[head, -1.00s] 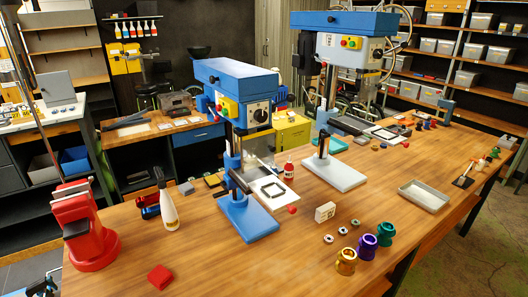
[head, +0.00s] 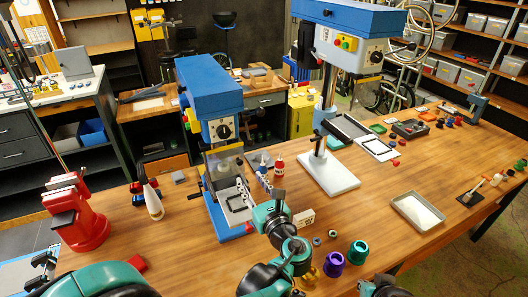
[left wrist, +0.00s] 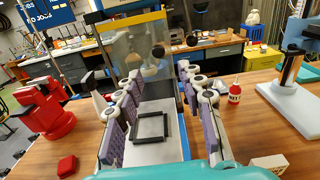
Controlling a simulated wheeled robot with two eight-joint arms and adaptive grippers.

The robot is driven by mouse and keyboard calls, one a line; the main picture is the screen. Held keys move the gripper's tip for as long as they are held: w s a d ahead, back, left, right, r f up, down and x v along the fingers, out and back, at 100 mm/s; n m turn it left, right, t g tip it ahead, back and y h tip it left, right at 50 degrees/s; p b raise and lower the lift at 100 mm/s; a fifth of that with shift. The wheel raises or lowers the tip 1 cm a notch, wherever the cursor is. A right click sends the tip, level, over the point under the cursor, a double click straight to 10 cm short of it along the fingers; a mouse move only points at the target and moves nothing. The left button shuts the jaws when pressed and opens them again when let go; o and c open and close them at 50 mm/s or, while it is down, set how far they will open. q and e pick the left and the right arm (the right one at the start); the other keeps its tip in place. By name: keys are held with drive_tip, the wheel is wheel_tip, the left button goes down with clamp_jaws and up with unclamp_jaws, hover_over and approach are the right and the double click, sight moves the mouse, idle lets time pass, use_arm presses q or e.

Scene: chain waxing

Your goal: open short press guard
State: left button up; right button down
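The short blue drill press (head: 207,88) stands on the left part of the workbench. Its clear guard (head: 224,168) with a yellow top edge hangs below the head, in front of the spindle area. In the left wrist view the guard (left wrist: 135,58) is upright, straight ahead beyond the fingers. My left gripper (head: 246,188) is at the guard's right side in the head view. Its two fingers are spread apart and nothing is between them in the left wrist view (left wrist: 160,76); contact with the guard cannot be told.
A red vise (head: 78,212), a white bottle (head: 152,200) and a red block (head: 137,263) are to the left. A taller press (head: 345,40) stands to the right. A black square frame (left wrist: 152,114) lies below the fingers. Coloured cups (head: 357,252) and a tray (head: 418,212) are right.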

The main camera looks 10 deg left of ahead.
sight(240, 164)
use_arm(q)
drive_tip(key=x, duration=0.7)
drive_tip(key=shift+w+a+r, duration=0.3)
clamp_jaws()
